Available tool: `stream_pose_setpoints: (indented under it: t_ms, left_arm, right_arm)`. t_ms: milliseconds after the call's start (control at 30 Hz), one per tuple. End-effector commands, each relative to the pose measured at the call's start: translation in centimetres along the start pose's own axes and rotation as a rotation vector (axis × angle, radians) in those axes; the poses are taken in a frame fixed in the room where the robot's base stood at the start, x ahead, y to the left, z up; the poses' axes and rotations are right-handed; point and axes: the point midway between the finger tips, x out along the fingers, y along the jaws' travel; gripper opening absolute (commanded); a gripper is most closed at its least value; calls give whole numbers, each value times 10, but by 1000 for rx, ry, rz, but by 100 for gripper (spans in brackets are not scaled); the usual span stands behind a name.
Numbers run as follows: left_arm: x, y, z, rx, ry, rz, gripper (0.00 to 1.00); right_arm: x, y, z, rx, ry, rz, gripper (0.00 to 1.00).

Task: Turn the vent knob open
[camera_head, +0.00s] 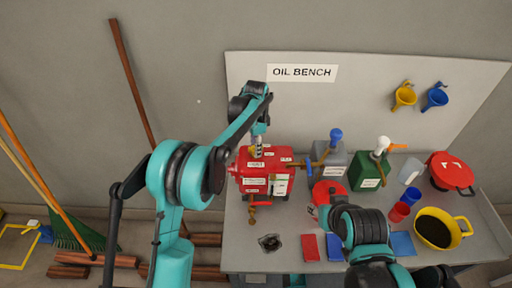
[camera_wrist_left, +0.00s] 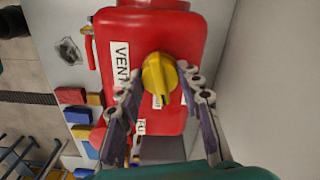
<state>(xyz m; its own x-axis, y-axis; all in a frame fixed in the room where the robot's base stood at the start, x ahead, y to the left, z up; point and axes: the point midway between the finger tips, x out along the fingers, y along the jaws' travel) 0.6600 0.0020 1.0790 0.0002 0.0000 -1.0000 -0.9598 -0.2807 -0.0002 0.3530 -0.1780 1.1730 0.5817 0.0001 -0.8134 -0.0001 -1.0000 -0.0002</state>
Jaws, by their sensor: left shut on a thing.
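The red pump (camera_head: 262,182) stands on the grey bench with several white labels on it. My left gripper (camera_head: 257,150) reaches down to its top from above. In the left wrist view, the yellow vent knob (camera_wrist_left: 160,74) sits on the red body beside a white "VENT" label (camera_wrist_left: 120,62). My left gripper (camera_wrist_left: 162,95) is shut on the knob, with one finger on each side of it. The knob's pointer ridge faces toward the bottom of that view. My right arm comes in at the bottom right, and its gripper cannot be made out.
A grey can with a blue top (camera_head: 336,136), a green can (camera_head: 370,170) and a red pot (camera_head: 450,172) stand to the right. A yellow basin (camera_head: 436,229) holds dark liquid. Red and blue cloths lie near the front edge.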

Motion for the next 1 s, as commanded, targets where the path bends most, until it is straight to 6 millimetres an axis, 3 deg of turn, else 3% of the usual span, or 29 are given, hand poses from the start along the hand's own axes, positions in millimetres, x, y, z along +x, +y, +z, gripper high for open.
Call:
stream_pose_setpoints:
  t_ms: [500,1000]
  left_arm:
    - [1,0,0,-431,0,0,7]
    - [0,0,0,-599,-1,1,7]
  right_arm:
    - [4,0,3,0,0,0,40]
    - [5,0,4,0,0,0,40]
